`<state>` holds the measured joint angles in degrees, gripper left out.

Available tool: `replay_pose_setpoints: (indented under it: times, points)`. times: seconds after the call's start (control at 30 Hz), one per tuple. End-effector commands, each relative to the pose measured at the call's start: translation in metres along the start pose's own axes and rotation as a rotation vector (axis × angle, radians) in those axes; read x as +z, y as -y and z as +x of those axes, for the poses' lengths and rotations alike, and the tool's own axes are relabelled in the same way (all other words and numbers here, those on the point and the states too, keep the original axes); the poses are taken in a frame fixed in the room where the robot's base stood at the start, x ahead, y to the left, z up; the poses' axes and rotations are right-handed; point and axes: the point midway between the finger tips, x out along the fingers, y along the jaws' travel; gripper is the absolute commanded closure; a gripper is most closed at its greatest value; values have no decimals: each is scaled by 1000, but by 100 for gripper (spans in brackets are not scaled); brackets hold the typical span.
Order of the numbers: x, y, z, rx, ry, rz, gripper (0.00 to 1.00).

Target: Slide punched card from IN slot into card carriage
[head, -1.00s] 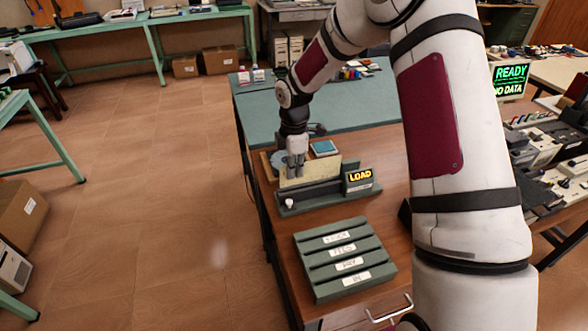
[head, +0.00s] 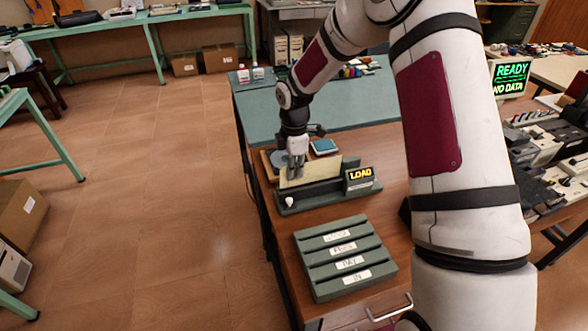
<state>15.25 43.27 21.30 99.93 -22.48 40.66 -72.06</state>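The cream punched card (head: 322,169) stands upright at the card carriage (head: 318,195), a dark grey-green unit on the wooden desk. Its lower edge is hidden behind the carriage's front wall. My gripper (head: 296,174) points down at the left part of the card and appears shut on it; the exact finger contact is small and hard to see. The carriage carries a small display (head: 360,176) reading LOAD and a white knob (head: 290,202) at its front left. The green card rack (head: 325,240) stands nearer, with labelled slots. The IN slot (head: 356,275) is nearest and looks empty.
A blue-topped item (head: 324,146) and a wooden tray (head: 267,165) lie behind the carriage. A green mat (head: 262,110) covers the desk's far part. My arm reaches in from the right. A READY / NO DATA screen (head: 511,78) stands at right.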

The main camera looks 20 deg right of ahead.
Motion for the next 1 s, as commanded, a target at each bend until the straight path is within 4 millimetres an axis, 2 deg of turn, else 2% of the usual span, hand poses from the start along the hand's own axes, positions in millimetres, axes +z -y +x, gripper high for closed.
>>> replay_pose_setpoints:
  times: [0.57,1.0]
  points:
    - [0,0,2,0,0,0,100]
    - [0,0,19,0,1,0,100]
